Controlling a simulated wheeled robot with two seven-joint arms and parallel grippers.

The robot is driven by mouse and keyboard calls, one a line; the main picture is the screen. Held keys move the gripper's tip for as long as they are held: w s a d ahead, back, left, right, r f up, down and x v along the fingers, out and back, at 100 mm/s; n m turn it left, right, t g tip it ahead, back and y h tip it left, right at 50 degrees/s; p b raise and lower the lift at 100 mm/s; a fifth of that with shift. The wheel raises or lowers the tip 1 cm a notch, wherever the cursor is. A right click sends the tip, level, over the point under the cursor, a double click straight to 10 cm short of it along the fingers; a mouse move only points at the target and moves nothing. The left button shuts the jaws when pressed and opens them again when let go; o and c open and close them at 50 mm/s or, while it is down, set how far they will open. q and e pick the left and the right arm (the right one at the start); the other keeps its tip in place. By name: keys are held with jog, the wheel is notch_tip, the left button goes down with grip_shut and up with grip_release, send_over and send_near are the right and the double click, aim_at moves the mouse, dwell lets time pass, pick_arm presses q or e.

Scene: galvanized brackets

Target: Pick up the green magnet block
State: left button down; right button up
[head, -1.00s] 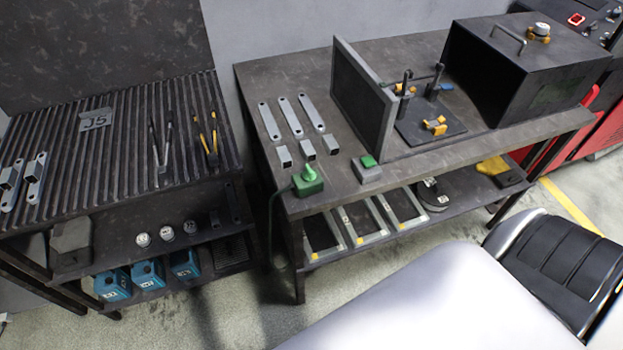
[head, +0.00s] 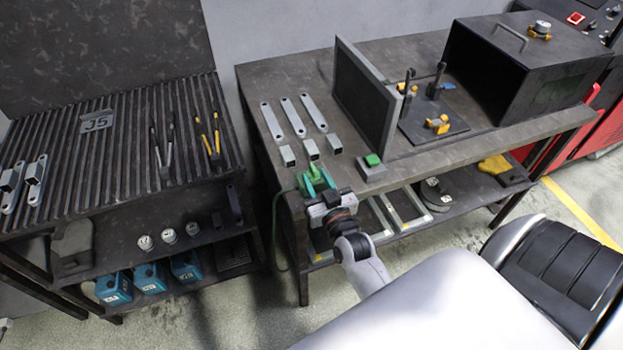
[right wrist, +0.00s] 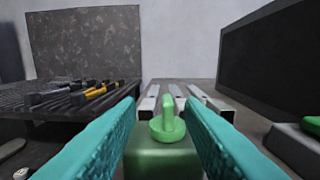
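The green magnet block (right wrist: 163,158) has a rounded green handle on top and stands at the front left corner of the bench. In the right wrist view it sits between the two teal fingers of my right gripper, with a gap on each side. My right gripper (head: 318,184) is open at the bench's front edge and mostly covers the block in the head view. The block's lower part is cut off in the right wrist view.
A grey block with a green top (head: 371,167) sits to the right on the bench (head: 415,165). Behind are several flat brackets (head: 293,117) and short square tubes (head: 310,148). A dark upright panel (head: 364,98) stands right of them. A green cable hangs at the left corner.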

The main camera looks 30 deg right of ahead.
aim_at(311, 164)
jog(key=shift+d+f+p+x, duration=0.15)
jog(key=shift+p+x, duration=0.1)
jog(key=shift+x, duration=0.8)
jog(key=shift+d+f+p+x, duration=0.1)
jog(key=shift+p+x, duration=0.1)
jog(key=shift+x, duration=0.85)
jog(key=shift+d+f+p+x, duration=0.15)
jog(key=shift+p+x, duration=0.1)
jog(key=shift+x, duration=0.8)
jog(key=shift+s+r, duration=0.1)
jog(key=shift+s, duration=0.05)
jog(key=shift+c, duration=0.3)
grip_shut()
jog(key=shift+r, duration=0.15)
